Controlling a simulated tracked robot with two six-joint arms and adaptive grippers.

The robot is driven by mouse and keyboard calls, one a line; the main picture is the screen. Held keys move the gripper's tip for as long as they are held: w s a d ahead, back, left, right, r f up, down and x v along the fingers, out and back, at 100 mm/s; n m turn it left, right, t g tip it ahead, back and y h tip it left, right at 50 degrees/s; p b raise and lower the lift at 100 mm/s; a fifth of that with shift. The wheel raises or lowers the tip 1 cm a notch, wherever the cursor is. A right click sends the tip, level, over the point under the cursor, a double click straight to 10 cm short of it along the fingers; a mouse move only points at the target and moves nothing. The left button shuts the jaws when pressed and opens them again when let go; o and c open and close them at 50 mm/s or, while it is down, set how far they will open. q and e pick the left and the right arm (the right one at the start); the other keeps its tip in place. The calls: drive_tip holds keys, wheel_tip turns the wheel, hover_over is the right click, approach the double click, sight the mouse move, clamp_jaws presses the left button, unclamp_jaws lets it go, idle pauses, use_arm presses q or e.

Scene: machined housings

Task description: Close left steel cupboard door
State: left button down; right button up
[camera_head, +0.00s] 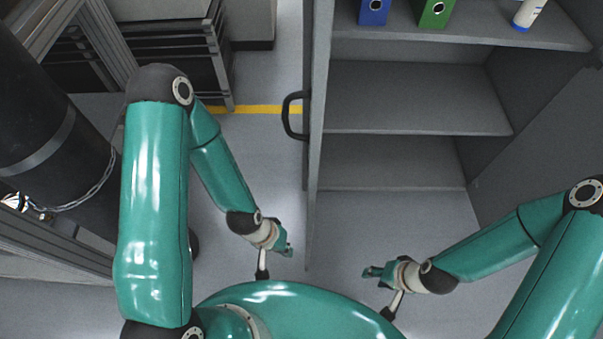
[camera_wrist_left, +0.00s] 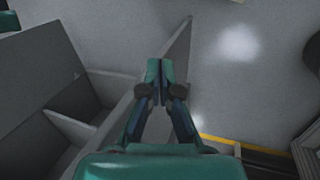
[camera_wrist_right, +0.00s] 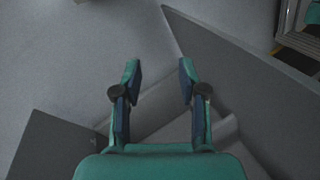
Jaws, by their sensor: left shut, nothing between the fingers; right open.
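The grey steel cupboard (camera_head: 420,97) stands open. Its left door (camera_head: 318,90) stands swung out towards me, seen nearly edge-on, with a black bar handle (camera_head: 292,115) on its left face. My left gripper (camera_head: 288,249) is shut and empty, low on the left side of the door and apart from the handle. In the left wrist view its fingertips (camera_wrist_left: 160,66) point along the door panel (camera_wrist_left: 177,55); I cannot tell whether they touch it. My right gripper (camera_head: 369,272) is open and empty, right of the door's near end. The door (camera_wrist_right: 250,85) also shows in the right wrist view.
A grey panel, apparently the right door (camera_head: 555,130), stands open at the right. A dark rack (camera_head: 170,55) stands back left.

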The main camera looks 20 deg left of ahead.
drive_tip(key=shift+w+a, duration=0.15)
drive_tip(key=o, duration=0.3)
drive_tip(key=shift+r, duration=0.1)
drive_tip(key=o, duration=0.4)
drive_tip(key=shift+r+p, duration=0.5)
use_arm(q)
drive_tip(key=w+a+r+n+t+h+p, duration=0.1)
drive_tip(key=w+a+r+n+h, duration=0.15)
drive_tip(key=r+n, duration=0.5)
drive_tip(key=w+a+r+n+h, duration=0.15)
drive_tip(key=a+r+n, duration=0.3)
drive_tip(key=r, duration=0.55)
drive_tip(key=w+a+r+n+t+h+p, duration=0.1)
drive_tip(key=w+a+r+n, duration=0.2)
drive_tip(key=r+n, duration=0.5)
drive_tip(key=w+d+f+m+b, duration=0.1)
drive_tip(key=w+d+f, duration=0.1)
drive_tip(key=d+f, duration=0.4)
drive_tip(key=shift+w+d+f, duration=0.15)
drive_tip(key=shift+w+d, duration=0.15)
drive_tip(key=shift+d, duration=1.75)
use_arm(e)
drive_tip(key=shift+o, duration=0.2)
drive_tip(key=shift+r, duration=0.45)
